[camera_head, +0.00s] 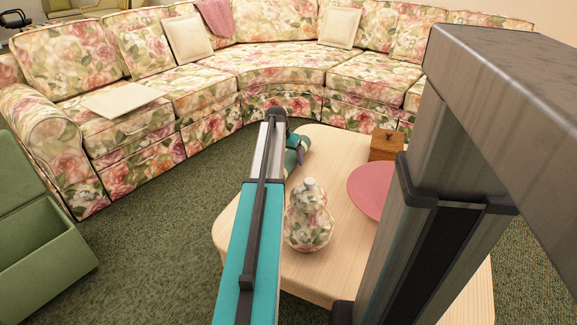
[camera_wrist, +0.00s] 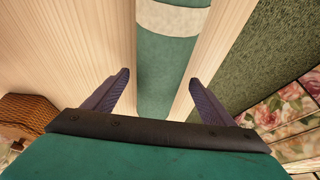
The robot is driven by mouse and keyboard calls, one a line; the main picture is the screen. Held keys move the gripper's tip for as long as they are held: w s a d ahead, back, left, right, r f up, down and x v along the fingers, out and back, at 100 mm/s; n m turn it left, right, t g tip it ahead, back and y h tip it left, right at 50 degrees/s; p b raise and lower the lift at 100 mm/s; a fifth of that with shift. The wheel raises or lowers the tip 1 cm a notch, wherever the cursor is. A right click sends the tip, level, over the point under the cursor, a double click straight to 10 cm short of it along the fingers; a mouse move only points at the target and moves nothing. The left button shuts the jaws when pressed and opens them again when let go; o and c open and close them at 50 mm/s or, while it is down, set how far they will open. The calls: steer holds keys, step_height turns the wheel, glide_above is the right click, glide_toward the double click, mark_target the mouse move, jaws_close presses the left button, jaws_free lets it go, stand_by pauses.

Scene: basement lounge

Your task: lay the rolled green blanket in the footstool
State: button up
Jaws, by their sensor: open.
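The rolled green blanket (camera_wrist: 168,70) with a pale band lies on the light wood table, seen in the wrist view. My gripper (camera_wrist: 159,77) is open, with one finger on each side of the roll in the picture; I cannot tell whether they touch it. In the head view my gripper (camera_head: 299,150) is over the table's far left part, and my arm hides much of the area around it. The green footstool (camera_head: 58,268) stands on the carpet at the left edge, its lid raised and its inside showing empty where visible.
The table (camera_head: 340,255) also holds a floral lidded jar (camera_head: 310,222), a pink plate (camera_head: 368,190) and a brown box (camera_head: 386,145). A floral corner sofa (camera_head: 270,62) curves behind. Green carpet (camera_head: 165,225) is clear between footstool and table.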

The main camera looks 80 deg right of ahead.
steer(key=shift+x, duration=0.85)
steer(key=c, duration=1.5)
steer(key=shift+o, duration=0.2)
steer(key=shift+r, duration=0.15)
steer(key=shift+r+p, duration=0.5)
steer(key=shift+r, duration=0.4)
steer(key=shift+r+p, duration=0.5)
steer(key=shift+r, duration=0.4)
steer(key=w+a+p, duration=0.1)
steer(key=w+a, duration=0.1)
steer(key=a, duration=0.2)
steer(key=w+a+p, duration=0.1)
steer(key=w+a, duration=0.1)
steer(key=a, duration=0.2)
steer(key=w+a+r+p, duration=0.1)
steer(key=w+a+p, duration=0.1)
steer(key=a, duration=0.2)
steer(key=shift+w+a+r, duration=0.1)
steer(key=shift+w+a, duration=0.15)
steer(key=shift+a, duration=0.1)
steer(key=shift+w+a, duration=0.45)
steer(key=shift+a, duration=0.3)
